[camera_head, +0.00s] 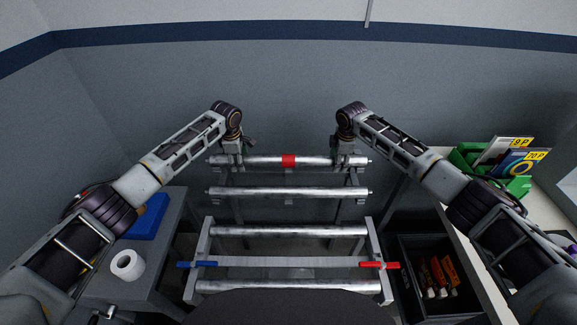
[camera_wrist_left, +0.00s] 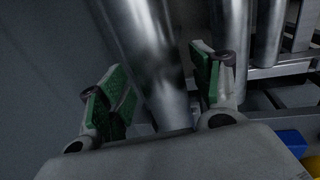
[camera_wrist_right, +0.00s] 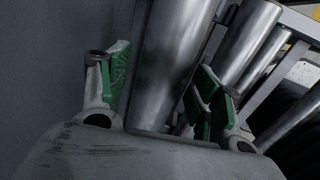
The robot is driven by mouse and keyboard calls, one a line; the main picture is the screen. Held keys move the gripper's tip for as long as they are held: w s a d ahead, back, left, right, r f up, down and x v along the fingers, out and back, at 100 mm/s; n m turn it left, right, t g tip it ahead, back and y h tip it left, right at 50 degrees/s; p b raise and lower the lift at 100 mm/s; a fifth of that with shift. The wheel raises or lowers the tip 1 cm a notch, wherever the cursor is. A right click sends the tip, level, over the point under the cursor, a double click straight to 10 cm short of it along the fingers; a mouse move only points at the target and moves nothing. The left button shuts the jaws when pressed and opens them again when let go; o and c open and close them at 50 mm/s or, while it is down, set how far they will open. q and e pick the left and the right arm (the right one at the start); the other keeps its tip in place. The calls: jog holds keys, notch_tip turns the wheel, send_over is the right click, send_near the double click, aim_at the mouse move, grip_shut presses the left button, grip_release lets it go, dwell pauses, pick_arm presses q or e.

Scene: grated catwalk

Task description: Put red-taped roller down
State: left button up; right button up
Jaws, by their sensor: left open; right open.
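The red-taped roller (camera_head: 262,161) lies level across the far end of the rack frame, with a red tape band (camera_head: 289,161) at its middle. My left gripper (camera_head: 232,158) is at its left part and my right gripper (camera_head: 346,159) at its right part. In the left wrist view the open green-padded fingers (camera_wrist_left: 160,95) stand on both sides of the metal roller (camera_wrist_left: 150,50). In the right wrist view the open fingers (camera_wrist_right: 160,90) also straddle the roller (camera_wrist_right: 170,60). Whether the pads touch it, and how its ends sit, I cannot tell.
Plain rollers (camera_head: 285,192) lie nearer on the rack, with a strip with blue and red ends (camera_head: 285,262) across the front. A grey table (camera_head: 170,235) at left holds a white tape roll (camera_head: 127,264) and a blue bin (camera_head: 148,217). A black crate (camera_head: 407,268) stands right.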

pick_arm(q)
jog(key=shift+r, duration=0.1)
notch_tip(320, 180, up, 12)
jog(key=s, duration=0.2)
jog(key=shift+s+f, duration=0.15)
jog(key=shift+f, duration=0.05)
dwell(0.6)
pick_arm(e)
jog(key=shift+r, duration=0.1)
notch_tip(320, 180, up, 12)
jog(key=s, duration=0.2)
jog(key=shift+s+f, duration=0.15)
jog(key=shift+f, duration=0.05)
dwell(0.5)
pick_arm(q)
jog(key=shift+s+f, duration=0.1)
pick_arm(e)
jog(key=shift+s+f, duration=0.1)
dwell(0.4)
